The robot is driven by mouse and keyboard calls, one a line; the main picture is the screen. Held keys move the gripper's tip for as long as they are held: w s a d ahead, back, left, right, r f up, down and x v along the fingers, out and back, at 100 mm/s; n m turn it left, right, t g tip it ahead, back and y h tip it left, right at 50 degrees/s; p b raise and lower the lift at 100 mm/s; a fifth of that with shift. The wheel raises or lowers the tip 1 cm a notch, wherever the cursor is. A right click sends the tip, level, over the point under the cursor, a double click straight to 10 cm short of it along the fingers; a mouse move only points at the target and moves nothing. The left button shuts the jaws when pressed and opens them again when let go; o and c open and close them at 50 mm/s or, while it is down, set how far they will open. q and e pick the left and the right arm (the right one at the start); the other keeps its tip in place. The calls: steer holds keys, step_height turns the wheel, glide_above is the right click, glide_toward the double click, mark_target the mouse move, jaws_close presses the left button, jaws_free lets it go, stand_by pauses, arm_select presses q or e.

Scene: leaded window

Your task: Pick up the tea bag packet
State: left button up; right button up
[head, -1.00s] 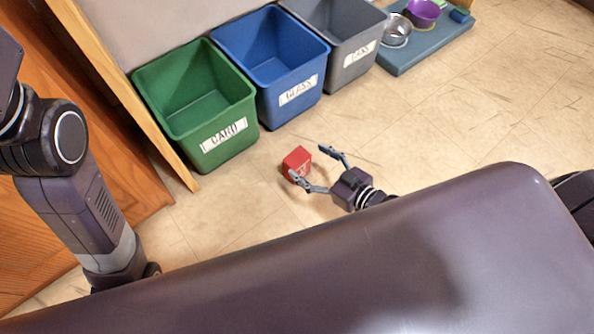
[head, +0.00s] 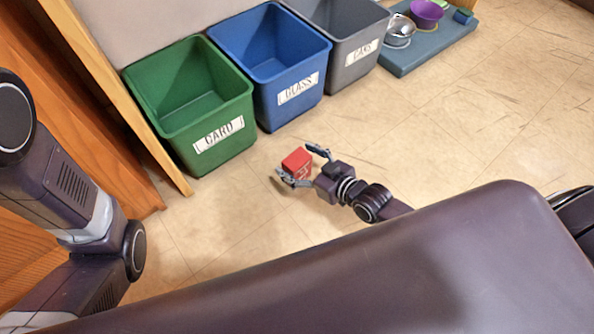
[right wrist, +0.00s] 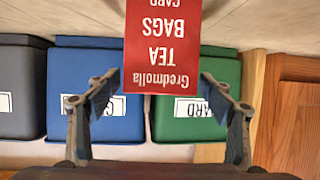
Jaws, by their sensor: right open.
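In the right wrist view the fingertips (right wrist: 162,92) stand apart, and no clear contact with the packet shows. My left arm shows at the left of the head view, but its gripper is out of view.
A green bin labelled CARD (head: 208,155), a blue bin labelled GLASS (head: 290,105) and a grey bin (head: 352,60) stand in a row behind the packet. A blue-grey mat (head: 432,52) with bowls lies at the upper right. Floor at right is clear.

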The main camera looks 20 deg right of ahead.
steer(key=shift+c, duration=0.5)
steer(key=c, duration=1)
steer(key=shift+r, duration=0.15)
